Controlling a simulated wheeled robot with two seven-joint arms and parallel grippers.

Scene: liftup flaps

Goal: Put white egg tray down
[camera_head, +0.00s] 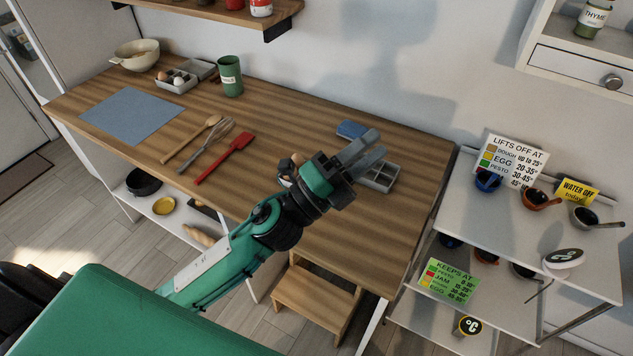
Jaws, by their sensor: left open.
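A light grey-white tray (383,181) with compartments rests on the right part of the wooden counter, partly hidden behind my gripper. My left gripper (374,145) is over the counter beside this tray, its fingers apart with nothing seen between them. I cannot tell whether the gripper touches the tray. A second pale tray (171,88) with several white, brown and dark eggs sits at the back left of the counter. My right gripper is not in view.
On the wooden counter (300,125) lie a blue mat (132,115), wooden spoon, whisk and red spatula (224,159). A green cup (230,76) and bowl (135,55) stand at the back. A blue item (351,130) lies behind my gripper. The counter's front right is clear.

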